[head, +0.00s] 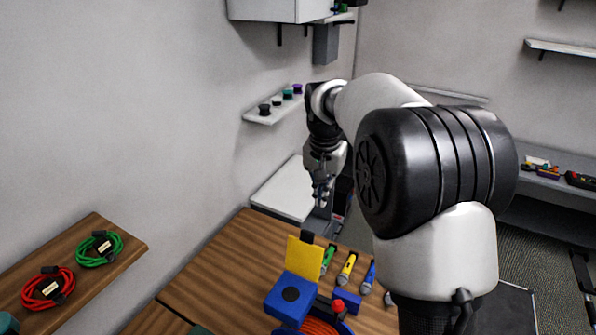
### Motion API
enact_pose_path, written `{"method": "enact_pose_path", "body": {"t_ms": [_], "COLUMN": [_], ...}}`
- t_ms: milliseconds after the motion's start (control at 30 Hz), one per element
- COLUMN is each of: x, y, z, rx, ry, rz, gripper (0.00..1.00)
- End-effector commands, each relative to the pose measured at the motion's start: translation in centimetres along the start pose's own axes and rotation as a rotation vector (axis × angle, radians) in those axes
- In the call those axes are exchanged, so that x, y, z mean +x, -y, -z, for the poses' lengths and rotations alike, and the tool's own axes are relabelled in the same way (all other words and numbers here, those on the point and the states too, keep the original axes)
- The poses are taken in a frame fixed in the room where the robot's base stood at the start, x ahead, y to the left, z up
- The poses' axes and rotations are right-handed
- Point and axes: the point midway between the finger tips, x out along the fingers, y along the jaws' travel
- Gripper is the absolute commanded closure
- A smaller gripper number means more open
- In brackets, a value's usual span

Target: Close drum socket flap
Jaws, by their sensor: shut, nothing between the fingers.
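A blue cable drum with orange cable (318,327) stands at the bottom of the head view, partly cut off by the frame edge. Its blue socket box (291,297) has a dark round socket on top. A yellow flap (304,257) stands up at the box's far edge, so the socket is uncovered. A small dark piece shows at the flap's top edge. My gripper (321,198) is shut and empty. It points down and appears above and beyond the flap in the picture, apart from it.
A wooden shelf (125,262) at left holds red (48,290) and green (99,249) cable coils. A wall shelf (262,117) holds small coloured items. The table's left part is clear.

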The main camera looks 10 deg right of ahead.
Motion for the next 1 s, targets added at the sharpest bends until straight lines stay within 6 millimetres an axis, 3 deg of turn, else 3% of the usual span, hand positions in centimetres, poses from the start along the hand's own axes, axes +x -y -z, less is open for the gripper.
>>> {"method": "enact_pose_path", "body": {"t_ms": [100, 300, 467, 867, 1000], "x": [0.7, 2.3, 4.3, 12.5, 11.0], "y": [1.3, 1.9, 1.9, 1.6, 1.9], "z": [2.1, 3.2, 3.1, 2.8, 0.8], "rx": [0.046, 0.081, 0.083, 0.082, 0.080], "ry": [0.023, 0.034, 0.037, 0.037, 0.033], "rz": [-0.021, -0.033, -0.035, -0.035, -0.031], "gripper": [1.00, 1.00, 1.00, 1.00, 1.00]}}
